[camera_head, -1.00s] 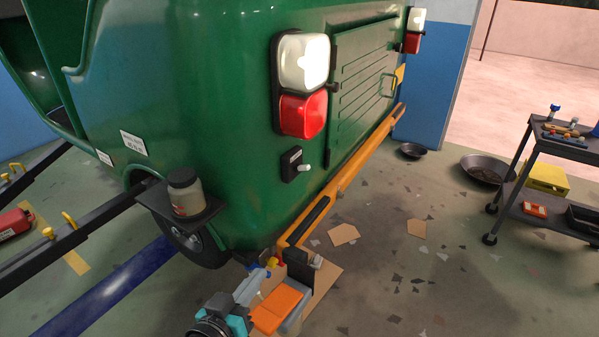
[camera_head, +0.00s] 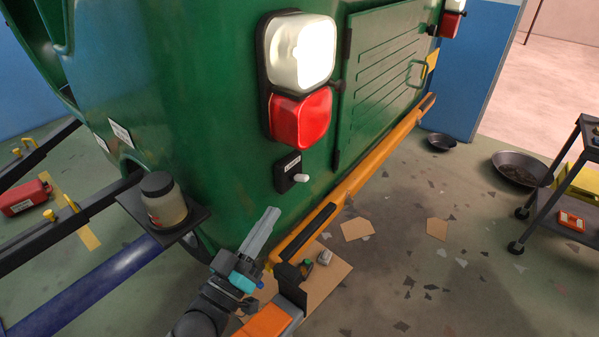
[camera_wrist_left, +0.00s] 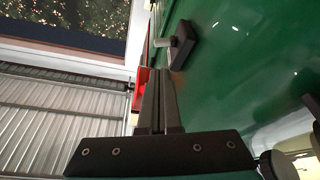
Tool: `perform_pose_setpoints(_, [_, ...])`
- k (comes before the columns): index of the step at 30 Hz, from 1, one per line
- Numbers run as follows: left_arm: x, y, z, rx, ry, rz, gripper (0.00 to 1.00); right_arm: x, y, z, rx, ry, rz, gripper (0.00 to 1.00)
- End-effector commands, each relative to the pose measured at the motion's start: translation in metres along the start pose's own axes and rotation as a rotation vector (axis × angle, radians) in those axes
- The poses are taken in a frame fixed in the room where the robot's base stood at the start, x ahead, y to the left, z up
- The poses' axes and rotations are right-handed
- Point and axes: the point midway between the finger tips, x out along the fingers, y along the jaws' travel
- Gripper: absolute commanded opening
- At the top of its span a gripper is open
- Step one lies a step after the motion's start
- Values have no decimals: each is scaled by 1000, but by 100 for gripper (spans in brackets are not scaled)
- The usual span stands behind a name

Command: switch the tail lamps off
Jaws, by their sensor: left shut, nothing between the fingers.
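The near tail lamp (camera_head: 300,118) is on the corner of the green vehicle, with a bright white section above a red one. The far tail lamp (camera_head: 449,22) is at the top right, cut by the frame edge. Below the near lamp is a black switch plate (camera_head: 287,170) with a pale toggle lever sticking out. My left gripper (camera_head: 274,213) is shut and empty, below and left of the switch, apart from it. In the left wrist view the shut fingers (camera_wrist_left: 158,74) point toward the switch (camera_wrist_left: 184,44), which is just beyond their tips. My right gripper is not in view.
An orange bumper bar (camera_head: 352,182) runs along the vehicle's lower edge, close to my left gripper. A jar (camera_head: 163,200) stands on a dark shelf (camera_head: 185,220) at the left. A tool cart (camera_head: 545,200) is at the right.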

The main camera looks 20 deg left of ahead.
Motion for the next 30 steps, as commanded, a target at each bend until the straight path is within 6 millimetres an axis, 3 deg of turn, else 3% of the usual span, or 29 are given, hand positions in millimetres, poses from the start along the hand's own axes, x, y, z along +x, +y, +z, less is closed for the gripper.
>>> perform_pose_setpoints(3, [0, 0, 0, 0, -1, 0, 0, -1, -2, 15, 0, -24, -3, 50])
perform_pose_setpoints(8, [5, 0, 0, 0, 1, 1, 0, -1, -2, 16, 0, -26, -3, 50])
perform_pose_setpoints(24, [82, 0, 0, 0, 1, 0, 0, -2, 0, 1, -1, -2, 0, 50])
perform_pose_setpoints(30, [97, 0, 0, 0, 0, 0, 0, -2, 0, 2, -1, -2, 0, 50])
